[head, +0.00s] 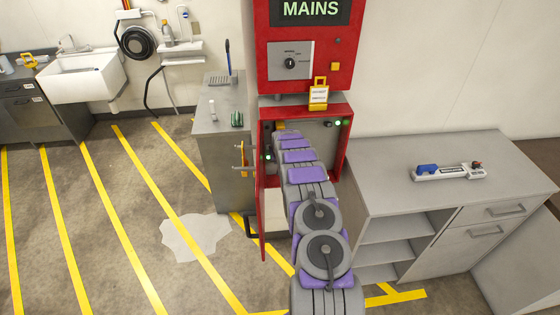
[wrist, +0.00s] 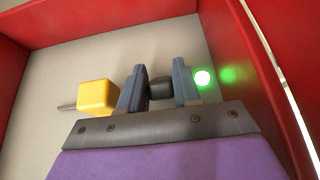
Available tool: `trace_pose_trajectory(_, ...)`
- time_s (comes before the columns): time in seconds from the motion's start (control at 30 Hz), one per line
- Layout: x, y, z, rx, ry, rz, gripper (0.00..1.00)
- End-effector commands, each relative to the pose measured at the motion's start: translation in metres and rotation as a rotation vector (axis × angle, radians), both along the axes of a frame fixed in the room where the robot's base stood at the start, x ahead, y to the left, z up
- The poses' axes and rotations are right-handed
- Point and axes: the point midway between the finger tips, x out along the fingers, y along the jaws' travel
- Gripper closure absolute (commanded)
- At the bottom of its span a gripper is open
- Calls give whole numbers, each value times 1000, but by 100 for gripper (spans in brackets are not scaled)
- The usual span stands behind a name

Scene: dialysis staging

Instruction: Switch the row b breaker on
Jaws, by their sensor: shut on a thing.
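The red breaker cabinet (head: 348,150) below the MAINS panel stands open, and my arm reaches into it. In the wrist view, my gripper (wrist: 160,80) has its two blue-grey fingers closed on a small dark handle (wrist: 161,88) in front of the pale back panel. A lit green lamp (wrist: 202,78) is just right of the fingers. A yellow block (wrist: 98,97) with a grey pin is just left of them. In the head view my gripper is hidden by my arm. No row label is readable, so I cannot tell the row from the pictures.
The MAINS panel (head: 305,45) above has a rotary switch (head: 291,63) and a yellow tag (head: 318,97). A grey bench (head: 430,180) with a blue-handled tool (head: 447,172) stands right. A grey cabinet (head: 222,150) stands left. A pale puddle (head: 195,238) lies on the striped floor.

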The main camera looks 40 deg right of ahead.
Motion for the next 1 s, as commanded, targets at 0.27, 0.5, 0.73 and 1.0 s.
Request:
trace_pose_trajectory(0.27,1,-1,2,-3,-4,0,51)
trace_pose_trajectory(0.5,0,1,2,-3,-3,0,47)
trace_pose_trajectory(0.73,-3,3,10,-3,-3,0,47)
trace_pose_trajectory(1.0,-15,10,35,-3,-2,0,47)
